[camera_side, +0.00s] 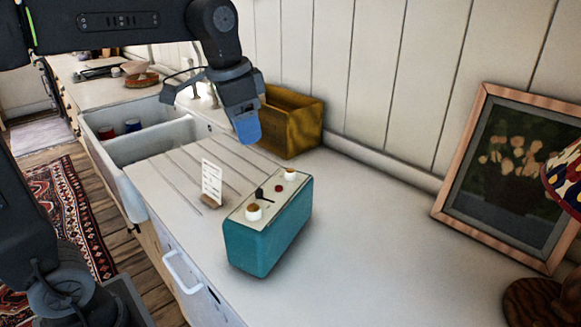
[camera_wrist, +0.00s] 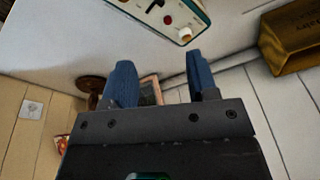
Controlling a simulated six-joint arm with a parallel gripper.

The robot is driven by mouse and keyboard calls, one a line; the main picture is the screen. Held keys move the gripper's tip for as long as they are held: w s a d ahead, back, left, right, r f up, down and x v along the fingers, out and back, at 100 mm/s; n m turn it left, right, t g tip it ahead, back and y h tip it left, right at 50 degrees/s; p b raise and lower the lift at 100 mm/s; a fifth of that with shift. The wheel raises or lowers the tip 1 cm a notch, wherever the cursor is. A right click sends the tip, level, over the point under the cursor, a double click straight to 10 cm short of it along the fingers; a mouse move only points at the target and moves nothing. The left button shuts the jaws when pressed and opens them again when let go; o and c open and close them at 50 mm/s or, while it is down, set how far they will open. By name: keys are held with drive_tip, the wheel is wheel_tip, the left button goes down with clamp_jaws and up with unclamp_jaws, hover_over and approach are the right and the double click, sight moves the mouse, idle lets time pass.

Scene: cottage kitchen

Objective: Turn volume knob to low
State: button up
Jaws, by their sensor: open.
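A teal box (camera_side: 268,236) with a cream top panel stands on the counter in the side view. Its panel carries a near knob (camera_side: 253,210) and a far knob (camera_side: 290,174), both white with brown tops. A dark lever (camera_side: 263,194) and a red button (camera_side: 278,188) sit between them. No readable label shows which knob is for volume. My gripper (camera_side: 247,138) is above and behind the box, apart from it. In the wrist view my gripper (camera_wrist: 158,75) is open and empty. One knob (camera_wrist: 185,35) and the red button (camera_wrist: 167,20) show at the top; the box is partly cut off.
A white card (camera_side: 211,183) in a small stand is left of the box. A wooden crate (camera_side: 290,122) stands behind against the wall. A sink (camera_side: 150,140) lies left. A framed picture (camera_side: 515,170) leans at right beside a lamp. Counter right of the box is clear.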

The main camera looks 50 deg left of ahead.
sight(291, 170)
drive_tip(key=w+a+m+g, duration=0.2)
drive_tip(key=w+m+g, duration=0.15)
drive_tip(key=w, duration=0.95)
drive_tip(key=shift+m+t, duration=0.25)
drive_tip(key=shift+t, duration=0.1)
drive_tip(key=f, duration=0.9)
drive_tip(key=s+f, duration=0.1)
drive_tip(key=f, duration=0.4)
drive_tip(key=shift+d+f, duration=0.25)
drive_tip(key=shift+d, duration=0.05)
drive_tip(key=shift+c, duration=0.3)
drive_tip(key=c, duration=0.9)
drive_tip(key=shift+o, duration=0.2)
